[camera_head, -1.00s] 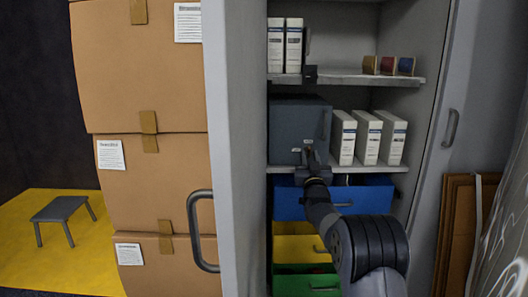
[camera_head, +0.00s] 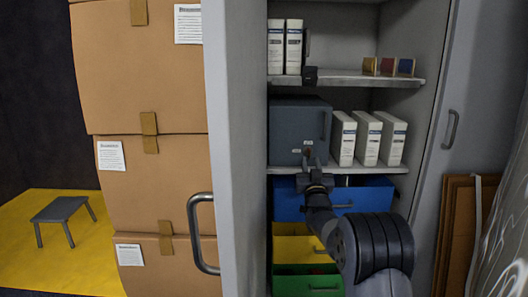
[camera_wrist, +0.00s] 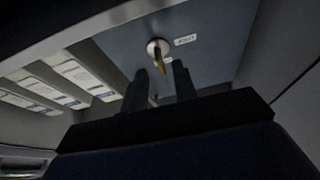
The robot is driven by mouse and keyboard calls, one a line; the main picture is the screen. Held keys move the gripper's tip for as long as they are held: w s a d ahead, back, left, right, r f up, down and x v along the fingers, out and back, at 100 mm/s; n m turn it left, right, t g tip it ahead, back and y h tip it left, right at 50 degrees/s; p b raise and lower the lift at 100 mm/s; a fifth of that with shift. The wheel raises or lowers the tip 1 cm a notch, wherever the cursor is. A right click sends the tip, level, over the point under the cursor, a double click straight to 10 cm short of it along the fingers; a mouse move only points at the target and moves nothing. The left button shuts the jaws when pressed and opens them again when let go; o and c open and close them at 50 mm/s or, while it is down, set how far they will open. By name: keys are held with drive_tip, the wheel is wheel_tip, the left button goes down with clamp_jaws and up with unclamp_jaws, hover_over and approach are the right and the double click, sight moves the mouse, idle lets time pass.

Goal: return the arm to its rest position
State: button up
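My arm reaches into the open cabinet, and my gripper (camera_head: 313,164) is in front of the lower front of a dark grey box (camera_head: 290,122). In the wrist view my gripper (camera_wrist: 158,90) shows two dark fingers standing apart with nothing clearly held between them. A brass-coloured key (camera_wrist: 158,64) sticks out of a round lock (camera_wrist: 158,47) on the box front, just beyond the fingertips. The key also shows small and dark in the head view (camera_head: 308,152). The box door looks shut.
White binders (camera_head: 367,138) stand right of the box on the same shelf (camera_head: 400,168). Below, blue (camera_head: 370,195), yellow (camera_head: 292,248) and green (camera_head: 300,284) drawers stick out under my arm. The cabinet door (camera_head: 233,150) stands open at left, beside stacked cartons (camera_head: 150,185).

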drive_tip(key=p+v, duration=0.1)
drive_tip(key=v, duration=0.6)
drive_tip(key=w+r+n+y+p, duration=0.1)
drive_tip(key=w+n+y+p, duration=0.1)
drive_tip(key=w+n, duration=0.1)
drive_tip(key=w+r+n+g+y+p, duration=0.1)
drive_tip(key=w+r+n+p, duration=0.1)
drive_tip(key=n, duration=0.3)
drive_tip(key=w+r+n+y+p, duration=0.1)
drive_tip(key=w+n+y+p, duration=0.1)
drive_tip(key=w+n, duration=0.2)
drive_tip(key=shift+w+d+r+g+y+p, duration=0.3)
drive_tip(key=shift+g+p, duration=0.05)
drive_tip(key=shift+g, duration=0.05)
drive_tip(key=n+g+p, duration=0.1)
drive_tip(key=n+p, duration=0.2)
drive_tip(key=n+g+y+p, duration=0.1)
drive_tip(key=n+p, duration=0.2)
drive_tip(key=shift+r+n+p, duration=0.1)
drive_tip(key=shift+n+p, duration=0.2)
drive_tip(key=shift+n, duration=0.1)
drive_tip(key=shift+n+g+p, duration=0.6)
drive_tip(key=shift+n+p, duration=0.3)
drive_tip(key=shift+p, duration=0.05)
drive_tip(key=shift+n+p, duration=0.3)
drive_tip(key=shift+n, duration=0.1)
drive_tip(key=shift+f, duration=0.25)
drive_tip(key=shift+r, duration=0.1)
